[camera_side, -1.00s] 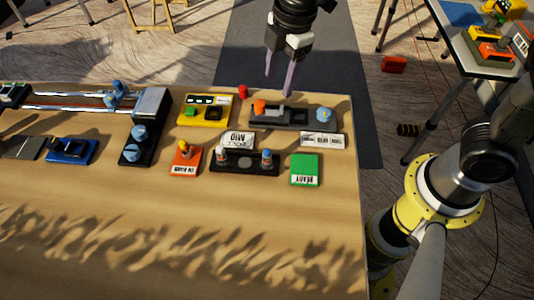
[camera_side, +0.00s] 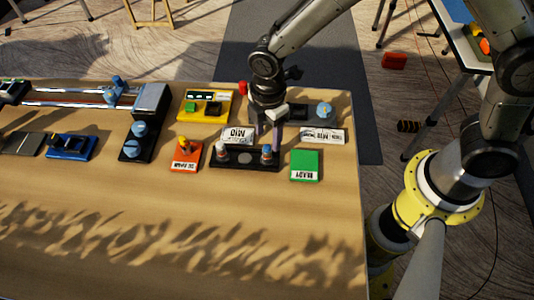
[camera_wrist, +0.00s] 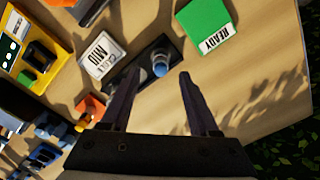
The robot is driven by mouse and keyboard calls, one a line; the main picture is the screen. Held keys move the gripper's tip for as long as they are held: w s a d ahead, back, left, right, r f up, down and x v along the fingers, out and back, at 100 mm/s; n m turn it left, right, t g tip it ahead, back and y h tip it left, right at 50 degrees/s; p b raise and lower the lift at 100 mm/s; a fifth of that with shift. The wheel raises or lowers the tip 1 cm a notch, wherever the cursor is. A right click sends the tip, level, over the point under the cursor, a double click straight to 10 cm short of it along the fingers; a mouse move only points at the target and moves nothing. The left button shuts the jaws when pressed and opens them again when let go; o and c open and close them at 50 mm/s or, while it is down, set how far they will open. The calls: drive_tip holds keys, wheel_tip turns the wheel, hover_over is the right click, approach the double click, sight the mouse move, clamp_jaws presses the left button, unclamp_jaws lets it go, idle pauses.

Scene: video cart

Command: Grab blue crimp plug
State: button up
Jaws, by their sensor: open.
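The blue crimp plug (camera_side: 266,154) stands at the right end of a black base (camera_side: 245,160). In the wrist view the plug (camera_wrist: 160,66) is blue with a paler lower part. My gripper (camera_side: 267,141) points down over the right half of this base. In the wrist view my gripper's (camera_wrist: 159,76) two fingers are apart, with the plug showing between the tips. I cannot tell whether the tips reach down around it. A second, paler plug (camera_side: 221,150) stands at the base's left end.
A white MID label block (camera_side: 238,136) lies behind the base. A green READY block (camera_side: 305,165) lies right, an orange block (camera_side: 184,160) left. A yellow box (camera_side: 206,106) stands behind. The table's front (camera_side: 200,250) is bare.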

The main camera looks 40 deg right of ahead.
sight(267, 147)
drive_tip(key=f, duration=0.4)
drive_tip(key=shift+s+a+f, duration=0.1)
drive_tip(key=shift+a+f, duration=0.1)
drive_tip(key=shift+f, duration=0.2)
clamp_jaws()
